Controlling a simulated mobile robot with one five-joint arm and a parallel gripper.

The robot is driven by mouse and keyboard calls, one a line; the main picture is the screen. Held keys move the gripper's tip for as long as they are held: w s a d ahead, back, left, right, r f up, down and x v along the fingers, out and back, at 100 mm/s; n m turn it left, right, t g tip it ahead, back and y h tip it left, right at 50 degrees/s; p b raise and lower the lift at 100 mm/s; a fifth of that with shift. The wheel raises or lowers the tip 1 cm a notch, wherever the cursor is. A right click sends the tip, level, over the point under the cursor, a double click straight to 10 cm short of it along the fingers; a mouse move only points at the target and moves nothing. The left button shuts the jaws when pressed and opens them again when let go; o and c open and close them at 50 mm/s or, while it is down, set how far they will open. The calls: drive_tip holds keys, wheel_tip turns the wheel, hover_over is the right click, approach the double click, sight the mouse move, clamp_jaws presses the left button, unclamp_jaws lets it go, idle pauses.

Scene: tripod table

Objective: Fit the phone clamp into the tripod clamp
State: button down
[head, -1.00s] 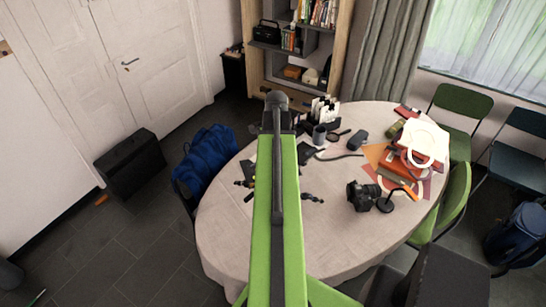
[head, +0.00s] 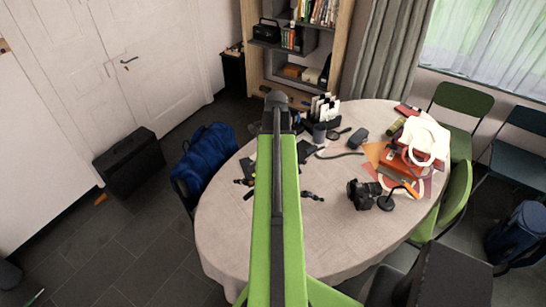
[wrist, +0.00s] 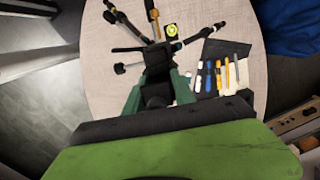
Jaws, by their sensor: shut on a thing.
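In the wrist view, my gripper (wrist: 158,88) has its green fingers closed on a dark piece, which I take for the phone clamp (wrist: 157,62). The tripod (wrist: 133,49) lies or stands just beyond it, with dark legs spread over the table and a small yellow spirit level near its middle. The tripod clamp cannot be told apart from the dark parts there, nor whether the two pieces touch. In the head view, my green arm hides the gripper and the tripod's middle. A tripod leg end (head: 313,196) shows right of the arm.
The round table (head: 235,240) has a bare front. A camera (head: 362,194) and a pile of papers and bags stand on its right. A dark case with several pens (wrist: 222,75) lies right of the tripod in the wrist view. A blue bag (head: 205,160) is at the left edge.

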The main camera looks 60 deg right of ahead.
drive_tip(key=c, duration=1)
unclamp_jaws()
drive_tip(key=shift+f, duration=0.1)
drive_tip(key=shift+o, duration=0.2)
wheel_tip(320, 180, up, 12)
drive_tip(key=p, duration=1.2)
drive_tip(key=shift+s+d, duration=0.15)
drive_tip(key=shift+d, duration=0.15)
